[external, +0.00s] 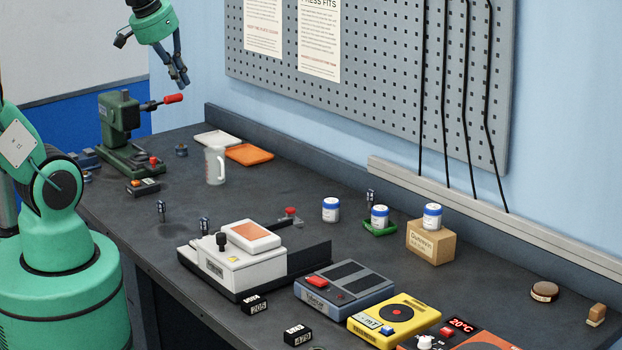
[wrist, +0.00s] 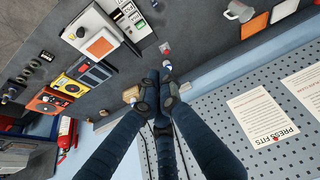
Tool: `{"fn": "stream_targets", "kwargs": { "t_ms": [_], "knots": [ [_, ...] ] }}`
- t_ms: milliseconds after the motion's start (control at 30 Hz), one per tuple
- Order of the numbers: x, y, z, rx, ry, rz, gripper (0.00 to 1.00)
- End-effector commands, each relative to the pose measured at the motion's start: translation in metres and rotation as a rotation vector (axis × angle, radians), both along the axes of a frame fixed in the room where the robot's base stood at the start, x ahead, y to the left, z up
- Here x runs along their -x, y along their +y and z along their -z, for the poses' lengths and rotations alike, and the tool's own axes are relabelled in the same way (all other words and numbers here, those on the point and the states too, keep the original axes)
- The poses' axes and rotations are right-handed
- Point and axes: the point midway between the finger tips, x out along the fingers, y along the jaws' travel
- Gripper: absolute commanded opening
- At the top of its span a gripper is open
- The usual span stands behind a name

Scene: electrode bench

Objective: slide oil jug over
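The oil jug appears to be the pale grey jug (external: 215,165), standing upright on the dark bench in front of the orange and white trays. It also shows at the top right of the wrist view (wrist: 238,11). My gripper (external: 181,79) is high above the bench's far left part, up and to the left of the jug and well clear of it. In the wrist view my dark fingers (wrist: 158,80) run up from the bottom edge and crowd together at the tips. Nothing shows held between them. Whether they are shut is unclear.
A green press (external: 119,125) with a red-tipped lever stands left of the jug. The orange tray (external: 249,155) and white tray (external: 217,138) lie behind it. A white machine (external: 230,268) and small dark posts (external: 161,209) stand nearer. Bench right of the jug is fairly clear.

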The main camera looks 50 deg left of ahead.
Motion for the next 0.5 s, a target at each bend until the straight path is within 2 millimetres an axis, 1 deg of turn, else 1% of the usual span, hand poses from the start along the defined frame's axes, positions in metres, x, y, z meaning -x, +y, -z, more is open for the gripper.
{"fn": "stream_targets", "kwargs": {
  "t_ms": [33,267,367,500],
  "knots": [
    [-0.013,0.007,0.000,0.011,0.016,-0.037,0.00],
    [-0.069,0.037,0.004,0.063,0.068,-0.212,0.00],
    [-0.093,0.052,0.009,0.085,0.090,-0.287,0.00],
    [-0.126,0.076,0.020,0.115,0.120,-0.396,0.00]
  ]
}}
